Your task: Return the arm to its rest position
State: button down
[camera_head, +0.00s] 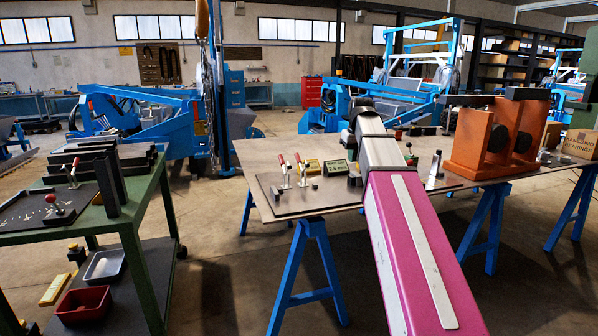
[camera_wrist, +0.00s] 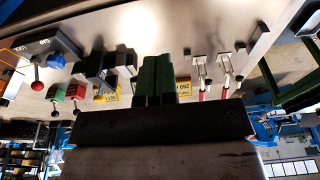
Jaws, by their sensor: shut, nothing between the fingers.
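My arm (camera_head: 412,240), magenta with a white strip, reaches forward from the bottom of the head view over the worktable (camera_head: 290,150). Its far end is a grey and black section above the table. My gripper is hidden behind it there. In the wrist view my gripper (camera_wrist: 158,62) shows as two green fingers side by side, in front of a dark body. They are shut with nothing between them. The tabletop fills the upper part of that view, which looks upside down.
Red-handled clamps (camera_head: 291,172) and a small green device (camera_head: 337,167) stand on the table left of my arm. A large orange fixture (camera_head: 482,140) stands to its right. A green cart (camera_head: 135,215) is at left. Bare floor lies between cart and table.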

jog(key=s+f+m+g, duration=0.1)
jog(key=s+f, duration=0.3)
jog(key=f, duration=0.9)
jog(key=s+f+m, duration=0.1)
jog(key=s+f, duration=0.2)
jog(key=f, duration=1)
jog(key=s+f+m+g, duration=0.1)
jog(key=s+f, duration=1.2)
jog(key=f, duration=0.4)
jog(key=shift+s+m+h, duration=0.3)
jog(key=shift+d, duration=0.1)
